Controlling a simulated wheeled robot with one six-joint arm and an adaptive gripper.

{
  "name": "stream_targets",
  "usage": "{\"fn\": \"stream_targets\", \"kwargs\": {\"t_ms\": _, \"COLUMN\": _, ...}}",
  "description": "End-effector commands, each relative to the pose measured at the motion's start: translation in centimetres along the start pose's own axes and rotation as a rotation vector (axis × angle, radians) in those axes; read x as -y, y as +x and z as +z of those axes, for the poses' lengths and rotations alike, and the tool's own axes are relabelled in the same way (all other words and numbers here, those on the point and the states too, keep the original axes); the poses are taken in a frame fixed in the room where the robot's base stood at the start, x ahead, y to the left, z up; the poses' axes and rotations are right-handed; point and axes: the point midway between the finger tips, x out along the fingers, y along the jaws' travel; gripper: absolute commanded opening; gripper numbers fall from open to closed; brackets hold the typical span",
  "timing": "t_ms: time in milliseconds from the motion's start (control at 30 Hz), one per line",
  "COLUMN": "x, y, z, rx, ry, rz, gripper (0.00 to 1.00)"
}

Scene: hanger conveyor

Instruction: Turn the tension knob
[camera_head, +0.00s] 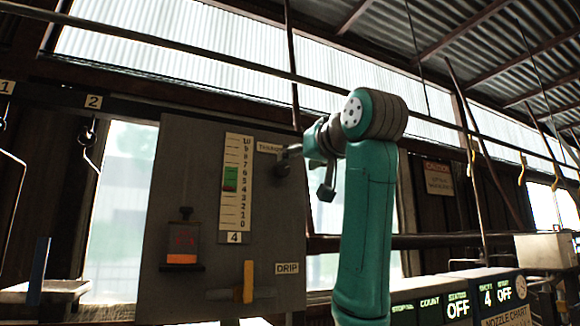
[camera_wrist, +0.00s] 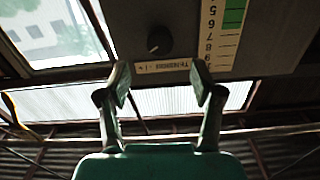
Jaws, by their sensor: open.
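My gripper (camera_wrist: 162,80) is open and empty. Its two fingers are spread to either side of the knob's line, short of it in the wrist view.
Display boxes (camera_head: 458,297) stand lower right. Hangers (camera_head: 88,140) hang at left.

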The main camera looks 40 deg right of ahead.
Motion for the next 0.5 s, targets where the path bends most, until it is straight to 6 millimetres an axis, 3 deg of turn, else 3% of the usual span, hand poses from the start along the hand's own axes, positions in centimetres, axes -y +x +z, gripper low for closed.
{"fn": "stream_targets", "kwargs": {"t_ms": 200, "x": 0.0, "y": -2.0, "z": 0.0, "rx": -0.001, "ry": -0.001, "rz": 0.001, "gripper": 0.66}}
{"fn": "stream_targets", "kwargs": {"t_ms": 500, "x": 0.0, "y": -2.2, "z": 0.0, "rx": 0.000, "ry": 0.000, "rz": 0.000, "gripper": 0.66}}
